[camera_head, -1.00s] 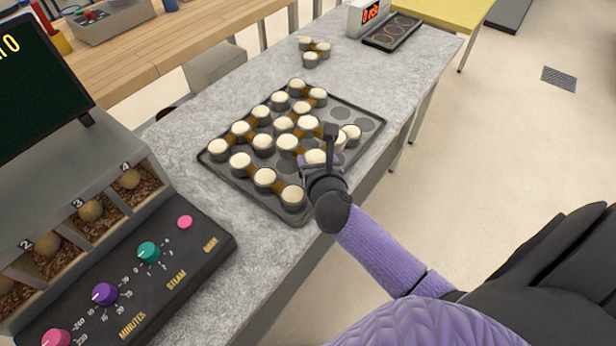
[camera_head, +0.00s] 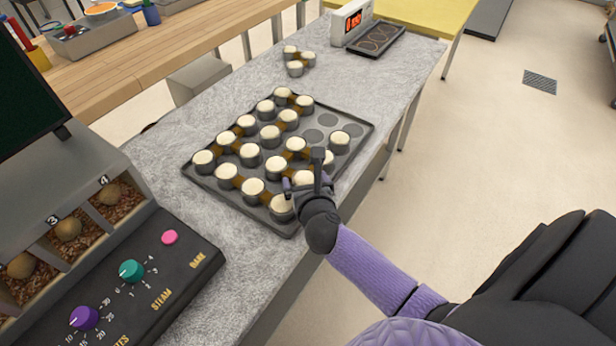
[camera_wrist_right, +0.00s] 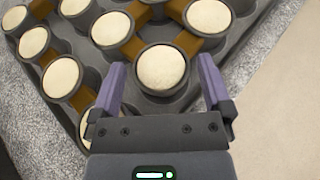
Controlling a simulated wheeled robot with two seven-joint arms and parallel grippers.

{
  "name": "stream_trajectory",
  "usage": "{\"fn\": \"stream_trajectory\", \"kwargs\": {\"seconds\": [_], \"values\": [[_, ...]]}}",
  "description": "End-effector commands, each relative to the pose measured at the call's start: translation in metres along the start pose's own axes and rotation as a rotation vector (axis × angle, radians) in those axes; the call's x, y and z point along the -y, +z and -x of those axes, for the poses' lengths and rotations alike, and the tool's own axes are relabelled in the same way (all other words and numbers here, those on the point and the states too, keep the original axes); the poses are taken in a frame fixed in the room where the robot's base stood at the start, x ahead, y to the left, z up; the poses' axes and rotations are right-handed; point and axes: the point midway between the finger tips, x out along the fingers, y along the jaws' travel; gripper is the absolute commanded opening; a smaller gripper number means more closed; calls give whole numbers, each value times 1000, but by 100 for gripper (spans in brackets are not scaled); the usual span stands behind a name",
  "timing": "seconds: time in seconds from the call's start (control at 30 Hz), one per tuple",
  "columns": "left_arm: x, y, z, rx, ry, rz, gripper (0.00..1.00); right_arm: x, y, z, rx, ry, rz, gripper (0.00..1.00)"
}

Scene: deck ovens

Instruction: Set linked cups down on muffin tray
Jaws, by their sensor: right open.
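The dark muffin tray (camera_head: 349,113) lies on the grey counter, filled with several cream-topped cups joined by brown links. Empty wells show at its far right side, near a cup (camera_head: 339,140). My right gripper (camera_head: 303,181) is over the tray's near right edge. In the right wrist view its purple fingers (camera_wrist_right: 160,85) are open, one on each side of a cream-topped cup (camera_wrist_right: 161,68) with a brown link beyond it. I cannot tell whether the fingers touch the cup. My arm hides part of the tray's right edge. My left gripper is not in view.
A separate linked group of cups (camera_head: 296,60) stands farther back on the counter (camera_head: 225,100). A dark mould tray (camera_head: 377,38) and a red-digit display (camera_head: 352,20) are at the far end. An oven control panel (camera_head: 120,275) stands at the near left.

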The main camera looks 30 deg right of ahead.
Motion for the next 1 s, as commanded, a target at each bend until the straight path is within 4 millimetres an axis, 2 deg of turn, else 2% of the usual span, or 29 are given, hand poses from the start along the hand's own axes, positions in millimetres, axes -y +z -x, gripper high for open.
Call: {"fn": "stream_trajectory", "kwargs": {"seconds": [0.17, 0.4, 0.53, 0.7, 1.0], "values": [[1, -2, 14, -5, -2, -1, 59, 0, 3, 28, -2, 2, -1, 100], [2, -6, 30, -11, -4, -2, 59, 0, 3, 84, -3, 1, -2, 100], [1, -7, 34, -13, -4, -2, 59, 0, 2, 108, -2, 0, -2, 100], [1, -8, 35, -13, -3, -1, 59, 0, 2, 121, 0, -1, -1, 100], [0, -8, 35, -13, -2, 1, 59, 0, 1, 121, 1, 0, 0, 100]]}}
